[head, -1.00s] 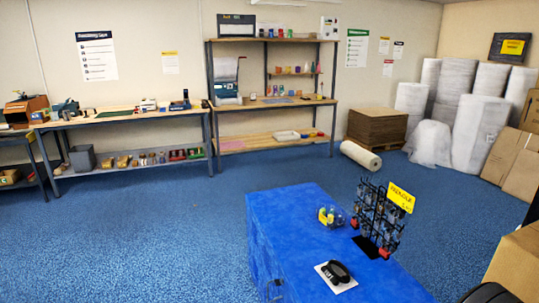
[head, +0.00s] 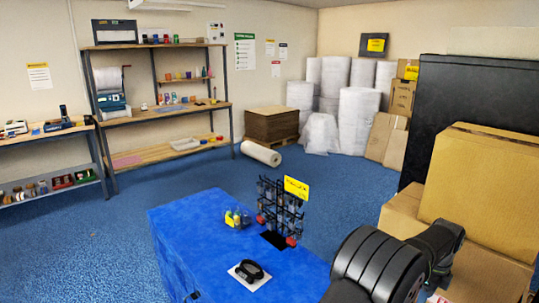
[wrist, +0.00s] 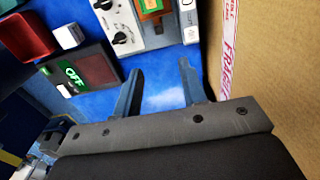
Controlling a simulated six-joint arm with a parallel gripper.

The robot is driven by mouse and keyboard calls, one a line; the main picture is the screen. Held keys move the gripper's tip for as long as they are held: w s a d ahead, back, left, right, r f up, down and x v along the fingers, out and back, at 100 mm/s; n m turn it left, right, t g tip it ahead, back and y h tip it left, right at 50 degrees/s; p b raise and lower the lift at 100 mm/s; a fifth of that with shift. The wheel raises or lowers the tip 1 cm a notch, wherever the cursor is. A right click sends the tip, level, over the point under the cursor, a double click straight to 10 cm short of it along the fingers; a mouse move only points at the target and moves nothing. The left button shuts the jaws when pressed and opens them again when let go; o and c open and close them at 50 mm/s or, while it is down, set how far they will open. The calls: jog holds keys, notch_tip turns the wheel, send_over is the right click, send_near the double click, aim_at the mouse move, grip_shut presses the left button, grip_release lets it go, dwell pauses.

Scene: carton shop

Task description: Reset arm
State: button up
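My gripper (wrist: 158,88) shows in the wrist view with its two fingers apart and nothing between them. It is over a blue surface (wrist: 160,75), beside a cardboard box (wrist: 270,70) with red "fragile" tape on the right. In the head view my dark arm shows at the lower right; the gripper itself is out of that picture.
Large boxes (head: 485,180) stand close by my arm. A dark panel with "OFF" (wrist: 85,72) and a knobbed device (wrist: 125,25) are near the gripper. Open floor lies left.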

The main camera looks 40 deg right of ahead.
notch_tip(320, 180, down, 15)
jog(key=shift+r, duration=0.2)
jog(key=w, duration=1.1)
jog(key=shift+w, duration=0.4)
notch_tip(320, 180, up, 22)
jog(key=a+n+t+h, duration=0.1)
jog(key=a+n, duration=0.2)
jog(key=n, duration=0.3)
jog(key=shift+s+f, duration=0.2)
jog(key=shift+s, duration=0.1)
jog(key=shift+o, duration=0.4)
